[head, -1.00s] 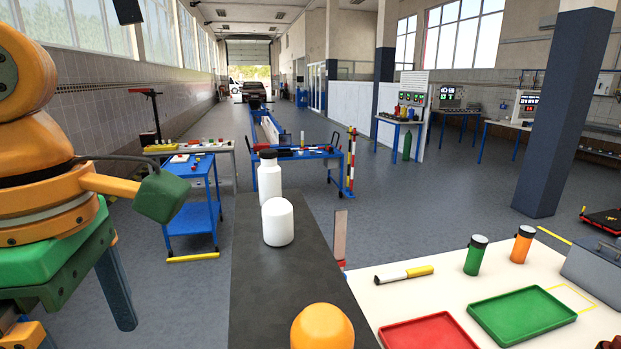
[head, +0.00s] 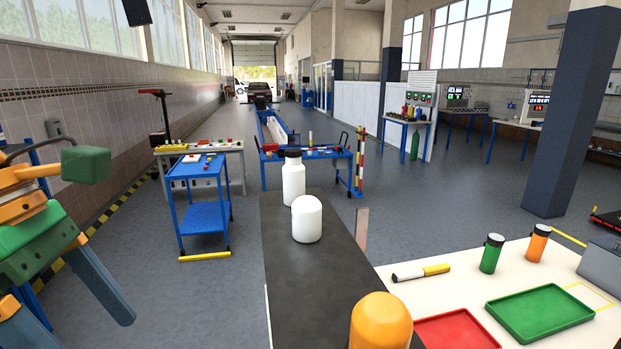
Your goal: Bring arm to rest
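My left arm, in orange and green, comes in at the left edge of the head view. A green block (head: 86,164) sits at the end of a short orange bar on it. Long blue-grey bars hang below its lower green part and may be gripper fingers. One of them (head: 102,284) slants down to the right, over the floor. Much of this arm is cut off by the frame edge, so the gripper's opening cannot be made out. Nothing is seen held. My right arm and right gripper are not in view.
A dark counter (head: 292,275) carries a white bottle (head: 293,178), a white domed container (head: 306,220) and an orange dome (head: 381,322). A white table (head: 455,277) at right holds a red tray (head: 455,330) and a green tray (head: 540,313). A blue cart (head: 205,213) stands beyond open floor.

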